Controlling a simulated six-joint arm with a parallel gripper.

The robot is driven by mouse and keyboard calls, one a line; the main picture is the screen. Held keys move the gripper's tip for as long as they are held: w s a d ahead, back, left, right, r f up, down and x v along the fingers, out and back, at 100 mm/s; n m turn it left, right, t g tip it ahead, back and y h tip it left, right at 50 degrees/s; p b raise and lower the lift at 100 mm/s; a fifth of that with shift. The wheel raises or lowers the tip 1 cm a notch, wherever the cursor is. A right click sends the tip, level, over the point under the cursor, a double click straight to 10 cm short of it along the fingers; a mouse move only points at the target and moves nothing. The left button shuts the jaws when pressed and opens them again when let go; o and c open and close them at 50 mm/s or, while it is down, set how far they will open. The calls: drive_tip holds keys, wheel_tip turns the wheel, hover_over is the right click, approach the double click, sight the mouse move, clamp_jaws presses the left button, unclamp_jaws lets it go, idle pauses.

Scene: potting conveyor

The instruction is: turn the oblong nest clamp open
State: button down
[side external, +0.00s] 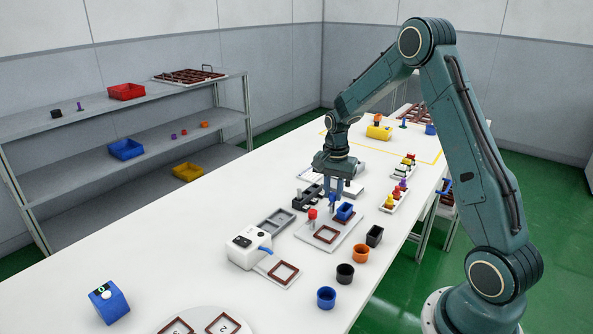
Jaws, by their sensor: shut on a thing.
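A pale fixture plate (312,237) lies on the white table near the middle. It carries a brown square frame (326,234), a red knob (312,214) on a post, and a blue oblong pot (345,211) at its far end. A small blue clamp handle (332,199) stands just left of the blue pot. My gripper (334,193) points down over the plate's far end, with its fingers shut on the blue clamp handle. The fingers partly hide the handle, and I cannot tell how far it is turned.
Black (375,236), orange (361,253) and other pots line the table's near right side. A white box device (249,247) and a grey tray (277,221) stand left of the plate. A black holder (309,194) is close behind it.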

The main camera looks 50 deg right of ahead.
sight(333, 194)
drive_tip(key=shift+m, duration=1.2)
drive_tip(key=c, duration=1.3)
unclamp_jaws()
drive_tip(key=shift+o, duration=0.2)
drive_tip(key=shift+r, duration=0.15)
wheel_tip(333, 194, up, 14)
drive_tip(key=shift+f, duration=0.2)
